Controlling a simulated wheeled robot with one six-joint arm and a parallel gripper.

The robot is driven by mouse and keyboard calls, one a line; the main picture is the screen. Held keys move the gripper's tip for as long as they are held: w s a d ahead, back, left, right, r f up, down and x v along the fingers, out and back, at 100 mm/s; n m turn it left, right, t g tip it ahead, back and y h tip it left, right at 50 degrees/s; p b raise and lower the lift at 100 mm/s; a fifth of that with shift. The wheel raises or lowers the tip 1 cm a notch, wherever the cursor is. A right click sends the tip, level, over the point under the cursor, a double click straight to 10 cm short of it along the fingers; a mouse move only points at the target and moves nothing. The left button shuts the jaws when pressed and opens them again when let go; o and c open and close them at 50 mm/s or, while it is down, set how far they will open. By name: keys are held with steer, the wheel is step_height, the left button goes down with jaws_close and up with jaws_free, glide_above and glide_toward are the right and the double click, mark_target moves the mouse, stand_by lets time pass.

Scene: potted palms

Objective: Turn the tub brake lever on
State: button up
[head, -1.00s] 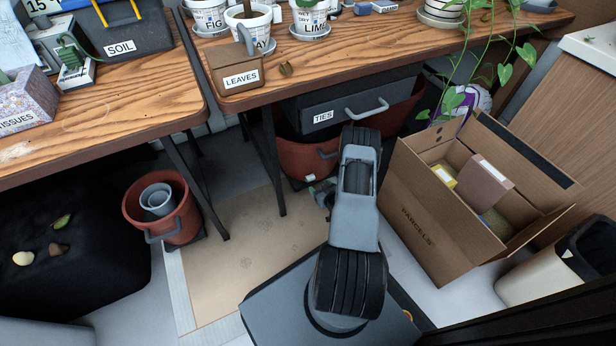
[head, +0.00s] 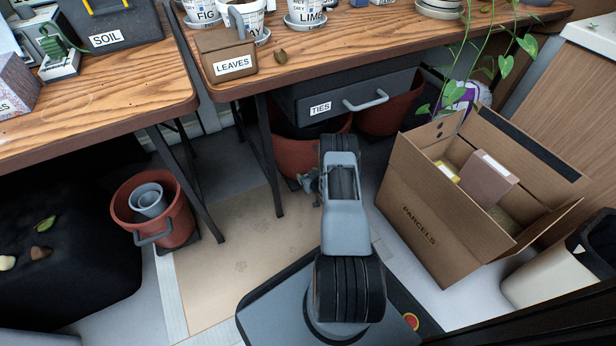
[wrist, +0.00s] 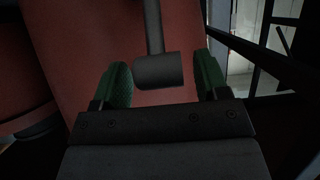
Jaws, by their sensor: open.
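A red tub (head: 292,148) stands on the floor under the right bench, partly hidden by the drawer and my arm. In the wrist view its red wall (wrist: 75,50) fills most of the picture. A dark grey lever (wrist: 157,72) with a blocky end comes down from the top of that view, in front of the wall. My gripper (wrist: 162,82) is open, its green-padded fingers one on each side of the lever's end, with gaps showing at both sides. In the head view my gripper (head: 308,183) is small and partly hidden by my arm, close to the tub's front.
A drawer labelled TIES (head: 345,95) hangs above the tub. A second red tub (head: 390,110) stands to its right. A PARCELS box (head: 425,215) stands right of my arm. A tub holding grey pots (head: 182,222) is at left. Bench legs (head: 268,160) stand close by.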

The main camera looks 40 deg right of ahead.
jaws_close()
stand_by(0.5)
